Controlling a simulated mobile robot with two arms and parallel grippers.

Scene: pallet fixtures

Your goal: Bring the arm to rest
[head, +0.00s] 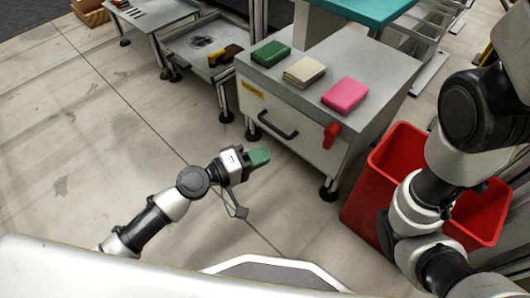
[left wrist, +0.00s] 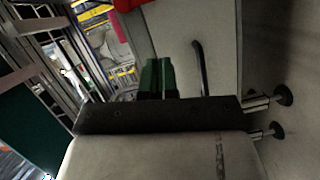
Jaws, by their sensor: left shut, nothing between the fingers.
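My left arm comes in from the left in the head view. Its gripper (head: 259,157) has green fingers and is shut with nothing between them. It hangs over bare floor in front of the grey cabinet (head: 297,135), apart from it. In the left wrist view the two green fingers (left wrist: 157,77) lie side by side, pointing at the cabinet front with its dark handle (left wrist: 199,68). My right arm shows at the right of the head view over the red bin; its gripper cannot be made out.
On the cabinet lie a green block (head: 270,53), a beige block (head: 304,71) and a pink block (head: 345,95). A red bin (head: 360,205) stands at the right of the cabinet. Carts with tools (head: 205,45) stand at the back left. The floor at the left (head: 70,120) is clear.

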